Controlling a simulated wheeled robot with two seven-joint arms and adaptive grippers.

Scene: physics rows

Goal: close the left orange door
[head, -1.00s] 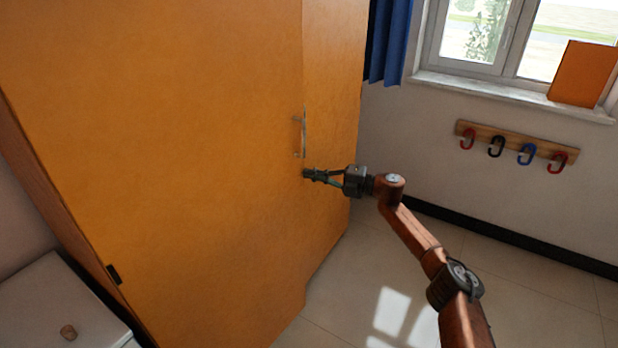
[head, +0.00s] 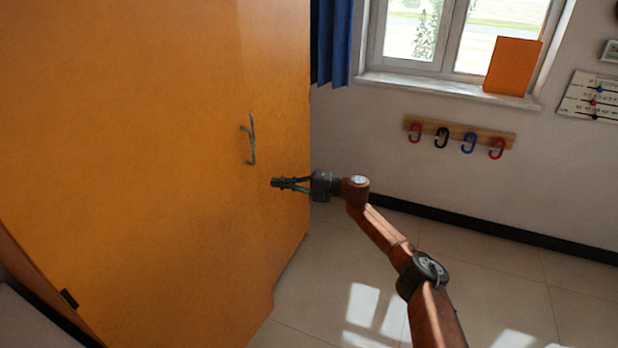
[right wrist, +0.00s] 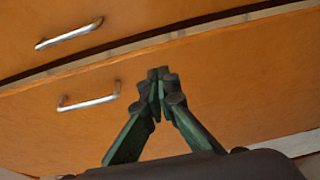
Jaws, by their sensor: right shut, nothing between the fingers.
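The left orange door (head: 120,150) is the large panel filling the left of the head view. It looks nearly in line with the right door (head: 285,130); in the wrist view a pale edge strip (right wrist: 110,62) runs along the seam, so I cannot tell that it is flush. Metal handles (head: 250,140) show near the seam; the wrist view has one on the upper panel (right wrist: 68,32) and one on the lower (right wrist: 88,103). My right gripper (head: 275,183) is shut and empty, just right of and below the handles. Whether it touches a door is unclear. My left gripper is not visible.
A hook rail (head: 460,137) is on the wall to the right, below a window with an orange panel (head: 512,66) on its sill. A blue curtain (head: 330,45) hangs behind the cabinet. The tiled floor (head: 330,270) to the right is clear.

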